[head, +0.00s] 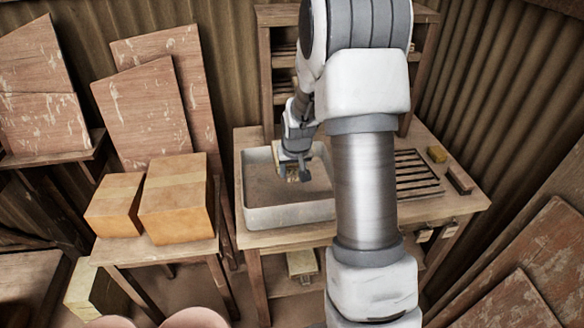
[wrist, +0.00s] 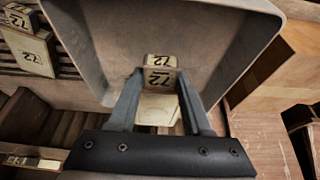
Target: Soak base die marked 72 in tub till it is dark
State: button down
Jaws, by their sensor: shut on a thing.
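The tub (head: 290,215) is a grey, round-cornered basin on the bench, with a brownish surface inside. It fills the upper middle of the wrist view (wrist: 225,45). My gripper (head: 298,175) is over the inside of the tub. In the wrist view my gripper (wrist: 159,76) is shut on a small pale block marked 72 (wrist: 160,60), the base die, between its fingertips. The die looks cream and light, with dark figures on two faces. Its lower part is hidden, and I cannot tell whether it touches the water.
A slatted rack (head: 412,168) stands right of the tub, with a yellowish block (head: 437,154) and a brown block (head: 460,180) beyond it. Another pale block marked 72 (wrist: 28,50) shows left in the wrist view. Cartons (head: 175,200) stand on a side table at left.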

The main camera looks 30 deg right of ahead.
jog(key=shift+f+b, duration=4.4)
jog(key=shift+f, duration=1.3)
dwell(2.3)
